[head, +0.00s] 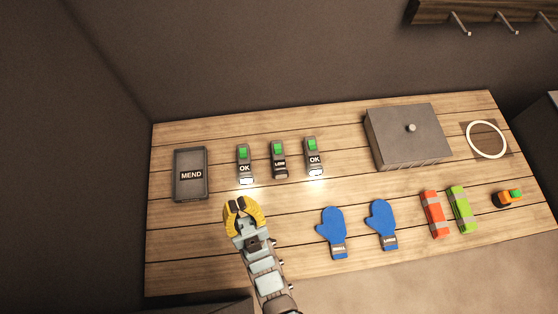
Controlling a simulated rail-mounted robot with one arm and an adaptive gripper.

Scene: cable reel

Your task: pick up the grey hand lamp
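Three upright-looking grey hand lamps with green tops lie in a row on the wooden table (220,290). The left lamp (244,158) and the right lamp (314,150) have labels reading "OK" and bright glows at their near ends. The middle lamp (279,153) has a label too small to read surely, and no glow shows at its end. My gripper (237,204), yellow with dark fingertips, is over the table just nearer than the left lamp. Its fingers are apart with nothing between them, and it appears clear of the lamp.
A dark tray (190,160) marked "MEND" is at left. Two blue mitts (332,227) (381,219), red (433,213) and green (461,208) bundles and a small orange-green item (507,199) lie right. A lidded grey box (400,135) and white ring (470,144) are behind.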

